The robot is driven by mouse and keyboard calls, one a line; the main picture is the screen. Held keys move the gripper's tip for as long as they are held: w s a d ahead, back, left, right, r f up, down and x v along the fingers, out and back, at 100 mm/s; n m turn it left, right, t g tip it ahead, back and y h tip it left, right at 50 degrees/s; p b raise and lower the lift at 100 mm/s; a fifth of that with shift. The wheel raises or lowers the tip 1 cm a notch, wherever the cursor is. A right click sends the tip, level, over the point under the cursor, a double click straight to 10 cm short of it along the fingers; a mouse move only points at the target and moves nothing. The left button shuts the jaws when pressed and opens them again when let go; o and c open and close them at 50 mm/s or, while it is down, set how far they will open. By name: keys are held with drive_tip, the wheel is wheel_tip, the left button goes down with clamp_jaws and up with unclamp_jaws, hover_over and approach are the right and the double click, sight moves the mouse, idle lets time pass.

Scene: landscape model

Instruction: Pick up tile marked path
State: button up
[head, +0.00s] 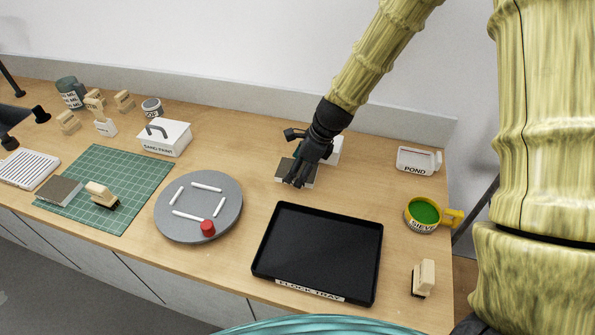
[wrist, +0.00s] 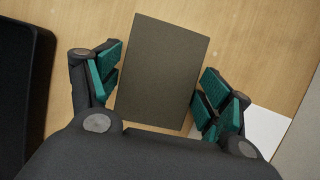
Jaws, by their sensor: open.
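A flat dark grey-brown tile (wrist: 163,70) lies between the spread fingers of my gripper (wrist: 158,84) in the wrist view, with a gap on each side. In the head view the same tile (head: 283,171) is partly hidden under my gripper (head: 301,178), which is open and empty just over it. No marking can be read on this tile. A similar grey-brown tile (head: 59,189) lies at the left edge of the green cutting mat, also with no readable mark.
A white object (head: 335,150) stands close behind my gripper. The black flock tray (head: 318,252) is in front, and the grey turntable (head: 199,235) with white sticks and a red piece is to the left. The yellow sieve cup (head: 424,213) and pond tray (head: 415,161) are right.

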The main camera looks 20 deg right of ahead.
drive_tip(key=c, duration=0.7)
drive_tip(key=shift+o, duration=0.2)
drive_tip(key=shift+r+b, duration=0.3)
drive_tip(key=shift+r, duration=1.3)
drive_tip(key=s+d+b, duration=0.1)
drive_tip(key=s, duration=0.4)
drive_tip(key=s+d+r+b, duration=0.1)
drive_tip(key=s, duration=0.4)
drive_tip(key=s+d+b, duration=0.1)
drive_tip(key=s, duration=0.4)
drive_tip(key=shift+s+r+b, duration=0.3)
drive_tip(key=shift+s+r, duration=0.1)
